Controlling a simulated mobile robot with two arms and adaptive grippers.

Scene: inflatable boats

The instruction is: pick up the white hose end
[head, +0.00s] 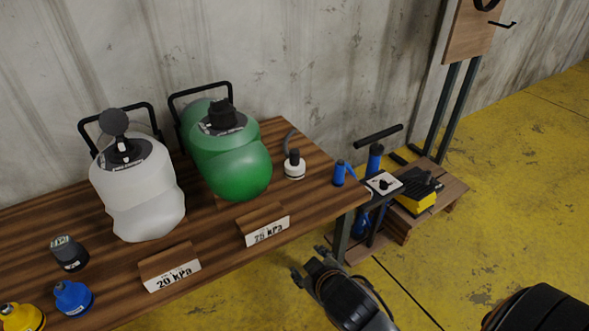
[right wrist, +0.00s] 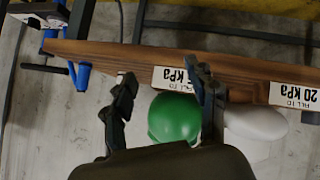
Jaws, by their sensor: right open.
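The white hose end (head: 294,168), with a black top, stands upright on the wooden table (head: 318,205), right of the green tank (head: 238,165). A grey hose piece (head: 289,140) shows just behind it. My right gripper (head: 308,264) is open and empty in front of the table's front edge, below and apart from the hose end. My left gripper is not in view.
Blue, grey and yellow fittings (head: 72,298) (head: 68,252) (head: 20,316) sit at the left. A blue pump part (head: 342,172) is near the right corner. Yellow floor (head: 500,200) lies right.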

